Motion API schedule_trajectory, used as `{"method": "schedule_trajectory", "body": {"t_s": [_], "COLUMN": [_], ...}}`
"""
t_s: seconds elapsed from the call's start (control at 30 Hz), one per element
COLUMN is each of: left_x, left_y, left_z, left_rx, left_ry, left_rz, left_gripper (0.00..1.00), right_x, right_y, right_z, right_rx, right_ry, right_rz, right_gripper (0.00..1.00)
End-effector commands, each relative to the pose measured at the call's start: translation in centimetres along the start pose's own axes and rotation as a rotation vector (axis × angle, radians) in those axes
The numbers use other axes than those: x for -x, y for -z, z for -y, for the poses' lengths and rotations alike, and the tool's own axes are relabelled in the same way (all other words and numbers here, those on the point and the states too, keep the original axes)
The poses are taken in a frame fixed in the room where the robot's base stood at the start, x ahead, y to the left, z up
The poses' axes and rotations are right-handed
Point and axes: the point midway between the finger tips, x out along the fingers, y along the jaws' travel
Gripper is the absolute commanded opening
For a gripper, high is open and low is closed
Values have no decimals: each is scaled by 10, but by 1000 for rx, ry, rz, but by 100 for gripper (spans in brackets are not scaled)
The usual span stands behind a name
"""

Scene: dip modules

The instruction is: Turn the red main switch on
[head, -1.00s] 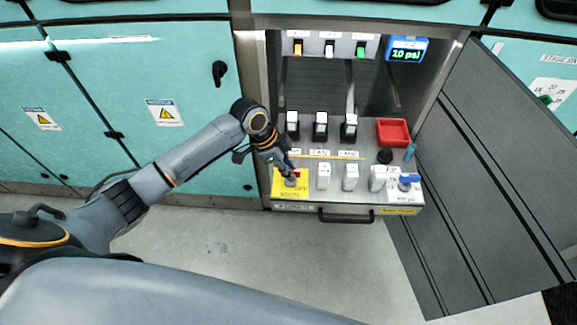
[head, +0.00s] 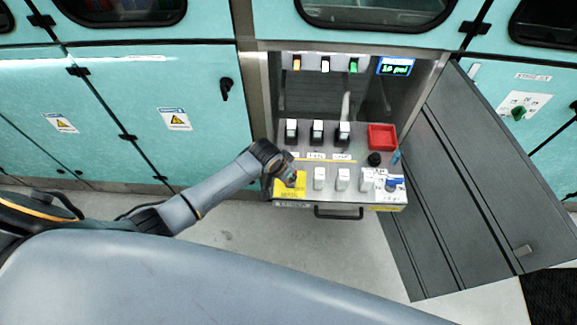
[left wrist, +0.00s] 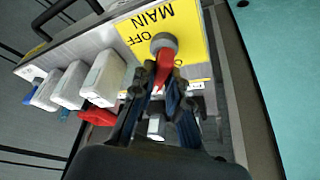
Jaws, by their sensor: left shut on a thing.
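The red main switch (left wrist: 164,66) has a red lever on a round grey hub. It sits on a yellow plate (left wrist: 190,22) marked MAIN and OFF, with another label partly hidden beside the lever. The lever points down in the left wrist view, between the fingers of my left gripper (left wrist: 159,84), which is shut on it. In the head view my left gripper (head: 291,180) is over the yellow plate (head: 287,193) at the panel's left end and hides most of the switch. My right gripper is not in view.
Several white switches (head: 343,179) stand right of the plate, with black-based switches (head: 317,132) behind. A red tray (head: 382,137), a black knob (head: 375,159) and a blue-handled valve (head: 393,182) are at the right. An open grey door (head: 480,180) flanks the panel.

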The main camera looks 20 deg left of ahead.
Motion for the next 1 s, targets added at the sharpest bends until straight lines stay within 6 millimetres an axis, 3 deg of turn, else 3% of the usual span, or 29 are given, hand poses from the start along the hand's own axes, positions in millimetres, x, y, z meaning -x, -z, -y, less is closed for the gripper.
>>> {"method": "schedule_trajectory", "body": {"t_s": [0.03, 0.3, 0.7, 1.0], "left_x": [5, 3, 0, 0], "left_y": [2, 2, 2, 2], "left_z": [-2, -4, -5, -4], "left_rx": [43, 278, 546, 635], "left_ry": [13, 109, 222, 262], "left_rz": [1, 1, 1, 1], "left_gripper": [0, 0, 0, 0], "right_x": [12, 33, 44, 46], "right_y": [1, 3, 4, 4], "right_z": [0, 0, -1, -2], "right_rx": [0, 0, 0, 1], "right_ry": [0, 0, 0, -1], "right_rz": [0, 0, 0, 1], "right_gripper": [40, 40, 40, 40]}}
